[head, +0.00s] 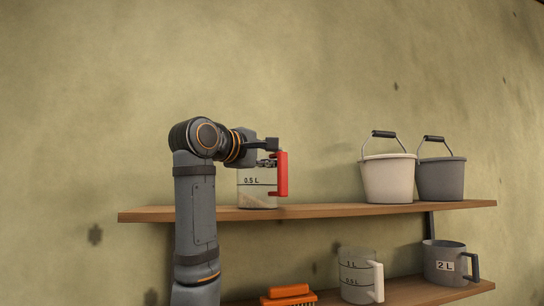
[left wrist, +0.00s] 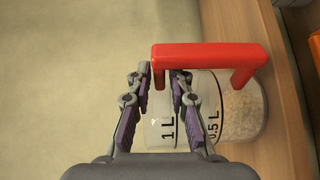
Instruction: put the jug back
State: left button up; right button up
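The clear jug (head: 257,193) with a red handle (head: 282,174) and a "0.5 L" mark stands upright on the upper wooden shelf (head: 330,212), left of the buckets. Pale grain lies in its bottom. In the left wrist view the jug (left wrist: 235,112) shows its "1 L" and "0.5 L" marks, with the red handle (left wrist: 208,54) across the top. My left gripper (head: 268,153) is at the top of the handle. Its fingers (left wrist: 160,82) are on either side of the handle's upper arm, with small gaps, and look open. My right gripper is not in view.
A white bucket (head: 388,180) and a grey bucket (head: 442,180) stand to the right on the upper shelf. The lower shelf (head: 410,292) holds an orange brush (head: 288,294), a clear jug with a white handle (head: 357,275) and a grey 2 L jug (head: 444,262). The upper shelf's left end is clear.

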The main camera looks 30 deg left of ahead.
pick_arm(q)
jog(key=shift+o, duration=0.6)
jog(key=shift+a, duration=0.1)
jog(key=s+b, duration=0.2)
jog(key=s, duration=0.1)
jog(key=shift+s+f, duration=0.1)
jog(key=shift+s, duration=0.05)
jog(key=s+b, duration=0.3)
jog(key=s, duration=0.5)
jog(key=shift+s+r, duration=0.3)
jog(key=shift+s, duration=0.05)
jog(key=shift+a, duration=0.15)
